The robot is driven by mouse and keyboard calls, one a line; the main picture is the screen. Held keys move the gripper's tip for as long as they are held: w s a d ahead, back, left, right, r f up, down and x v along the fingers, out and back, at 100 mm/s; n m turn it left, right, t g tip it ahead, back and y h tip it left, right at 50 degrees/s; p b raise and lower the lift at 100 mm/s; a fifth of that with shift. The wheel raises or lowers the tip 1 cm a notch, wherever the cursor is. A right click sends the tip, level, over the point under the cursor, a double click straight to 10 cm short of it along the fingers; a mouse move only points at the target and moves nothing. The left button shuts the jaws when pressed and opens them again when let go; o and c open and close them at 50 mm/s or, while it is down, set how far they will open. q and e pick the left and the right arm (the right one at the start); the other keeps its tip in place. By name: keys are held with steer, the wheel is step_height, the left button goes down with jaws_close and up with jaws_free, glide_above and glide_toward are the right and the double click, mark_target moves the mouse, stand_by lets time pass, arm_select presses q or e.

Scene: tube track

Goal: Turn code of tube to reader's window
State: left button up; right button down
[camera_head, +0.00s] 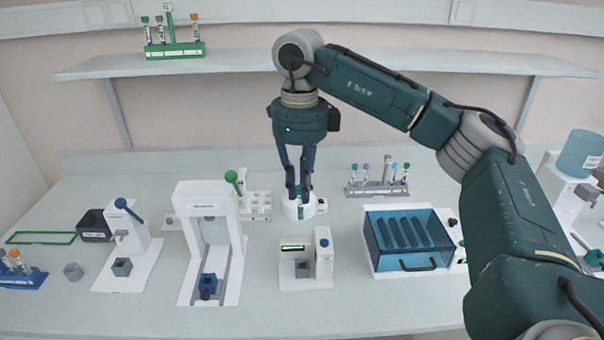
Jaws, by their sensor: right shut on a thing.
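My right gripper (299,187) reaches down from above near the middle of the bench. Its blue fingers are shut on a tube (299,207) with a small green part showing between the tips. The fingers hide much of the tube, and I cannot make out its code. The tube stands upright at a round white base (289,212). A small white block with a dark face, which looks like the reader (322,205), sits against the right side of this base. Which way the code faces is too small to tell. My left gripper is not in view.
A white device with a green display (293,248) stands in front. A blue-lidded box (408,240) is to the right and a tall white frame (190,235) to the left. A tube rack (378,190) stands behind at right. A shelf (235,65) runs above.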

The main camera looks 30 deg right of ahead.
mark_target(302, 218)
steer(key=f+n+p, duration=0.1)
steer(key=f+n, duration=0.1)
steer(key=n, duration=0.2)
steer(key=f+n+p, duration=0.2)
steer(key=n, duration=0.2)
steer(key=f+n+p, duration=0.2)
steer(key=f+n, duration=0.1)
steer(key=n, duration=0.1)
steer(key=shift+s+f, duration=0.1)
steer(key=shift+s, duration=0.1)
steer(key=shift+s+f+n+p, duration=0.1)
steer(key=shift+f+n+p, duration=0.4)
steer(key=shift+n, duration=0.5)
steer(key=shift+f, duration=0.35)
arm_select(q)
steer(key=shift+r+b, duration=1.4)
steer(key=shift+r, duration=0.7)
arm_select(e)
steer(key=shift+f, duration=2.2)
arm_select(q)
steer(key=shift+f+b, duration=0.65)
steer(key=shift+b, duration=0.05)
arm_select(e)
steer(key=shift+f, duration=0.35)
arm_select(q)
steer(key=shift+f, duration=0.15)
arm_select(e)
steer(key=shift+f, duration=0.15)
